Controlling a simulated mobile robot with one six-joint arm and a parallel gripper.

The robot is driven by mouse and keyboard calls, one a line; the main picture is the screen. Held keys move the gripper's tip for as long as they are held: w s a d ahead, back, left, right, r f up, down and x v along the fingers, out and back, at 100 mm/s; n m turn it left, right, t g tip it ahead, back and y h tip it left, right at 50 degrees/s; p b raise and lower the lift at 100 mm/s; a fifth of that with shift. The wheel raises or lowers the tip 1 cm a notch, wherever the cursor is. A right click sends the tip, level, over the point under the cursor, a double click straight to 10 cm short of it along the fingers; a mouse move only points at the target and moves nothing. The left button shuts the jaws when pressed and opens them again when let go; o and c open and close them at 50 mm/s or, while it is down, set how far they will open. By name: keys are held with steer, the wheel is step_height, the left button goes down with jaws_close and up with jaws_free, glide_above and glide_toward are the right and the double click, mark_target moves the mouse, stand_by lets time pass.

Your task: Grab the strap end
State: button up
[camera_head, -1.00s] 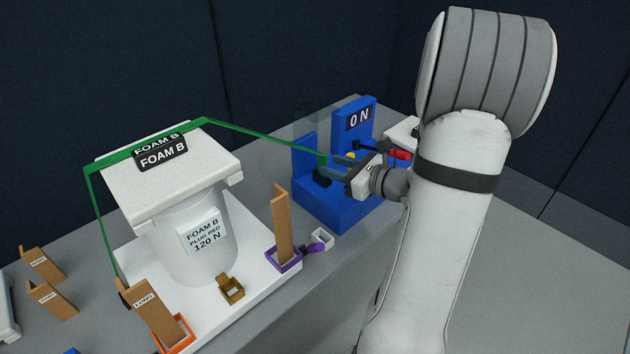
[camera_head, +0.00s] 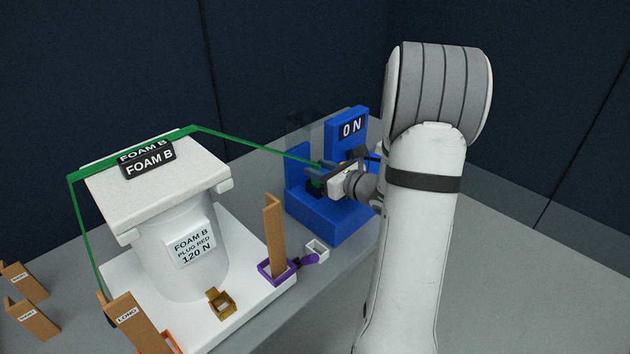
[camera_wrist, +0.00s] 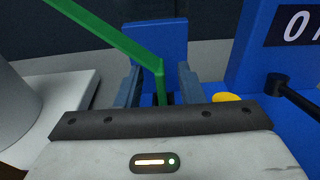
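The green strap (camera_head: 255,145) runs over the FOAM B lid (camera_head: 160,185) and slopes down right to the blue stand (camera_head: 330,217). Its end (camera_wrist: 161,82) hangs down between my two fingers in the wrist view. My gripper (camera_head: 318,174) is at the blue stand. In the wrist view my gripper (camera_wrist: 158,88) is open, with one finger on each side of the strap end and visible gaps. The lowest part of the strap end is hidden behind my gripper body.
The blue stand has upright plates close around my gripper and a display (camera_head: 352,127) reading 0 N. A black rod with a knob (camera_wrist: 275,85) and a yellow part (camera_wrist: 227,97) are close on the right. A purple holder (camera_head: 277,271) with a brown post stands in front.

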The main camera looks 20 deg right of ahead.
steer(key=shift+c, duration=0.2)
jaws_close()
steer(key=shift+r, duration=0.1)
